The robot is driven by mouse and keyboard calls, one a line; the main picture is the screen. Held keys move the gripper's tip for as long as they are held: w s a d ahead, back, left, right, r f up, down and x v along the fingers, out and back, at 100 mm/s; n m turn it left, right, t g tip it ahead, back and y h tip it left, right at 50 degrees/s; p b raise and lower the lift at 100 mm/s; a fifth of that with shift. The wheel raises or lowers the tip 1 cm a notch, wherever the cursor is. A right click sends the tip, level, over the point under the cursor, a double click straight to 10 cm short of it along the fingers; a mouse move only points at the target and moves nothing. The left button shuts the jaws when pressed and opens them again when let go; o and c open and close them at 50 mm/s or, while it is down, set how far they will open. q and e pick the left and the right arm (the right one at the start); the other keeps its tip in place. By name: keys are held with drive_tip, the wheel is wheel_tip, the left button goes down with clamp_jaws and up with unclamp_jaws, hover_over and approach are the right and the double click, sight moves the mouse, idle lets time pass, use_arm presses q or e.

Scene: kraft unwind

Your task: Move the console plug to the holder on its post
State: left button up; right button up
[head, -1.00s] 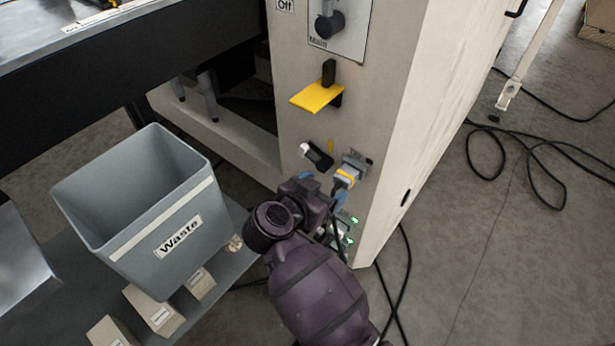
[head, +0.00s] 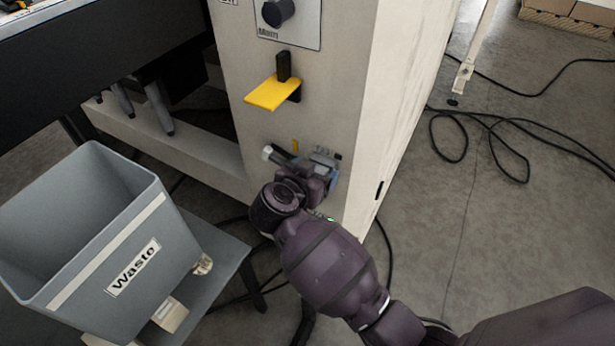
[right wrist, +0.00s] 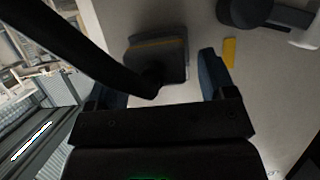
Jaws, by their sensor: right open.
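The console plug (right wrist: 158,62), a grey block with a yellow band, shows in the right wrist view against the pale cabinet, with a dark cable running up and left. My right gripper (right wrist: 161,78) is open, with one blue finger on each side of the plug; I cannot tell whether they touch it. In the head view my right gripper (head: 322,174) is at the cabinet face and hides most of the plug. A dark cylinder with a white end (head: 280,155) sticks out just left of it; whether this is the holder is unclear. My left gripper is not in view.
A yellow shelf (head: 274,94) with a black upright juts from the cabinet above my gripper. A grey Waste bin (head: 150,225) stands at left on a low grey stand. Black cables (head: 490,124) lie on the floor at right.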

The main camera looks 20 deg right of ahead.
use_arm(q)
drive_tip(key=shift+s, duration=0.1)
use_arm(e)
drive_tip(key=shift+c, duration=0.4)
drive_tip(key=c, duration=1.1)
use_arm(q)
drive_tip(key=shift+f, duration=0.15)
use_arm(e)
drive_tip(key=shift+s+a+p, duration=0.4)
drive_tip(key=shift+s+a, duration=0.25)
drive_tip(key=shift+a, duration=0.15)
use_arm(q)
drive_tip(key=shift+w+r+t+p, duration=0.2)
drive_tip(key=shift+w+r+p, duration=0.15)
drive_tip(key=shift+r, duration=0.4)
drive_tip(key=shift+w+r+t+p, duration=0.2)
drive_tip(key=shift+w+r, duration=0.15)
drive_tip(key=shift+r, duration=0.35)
use_arm(e)
drive_tip(key=shift+s+a, duration=0.6)
drive_tip(key=shift+a, duration=0.2)
drive_tip(key=shift+s+a, duration=0.6)
drive_tip(key=shift+a, duration=0.2)
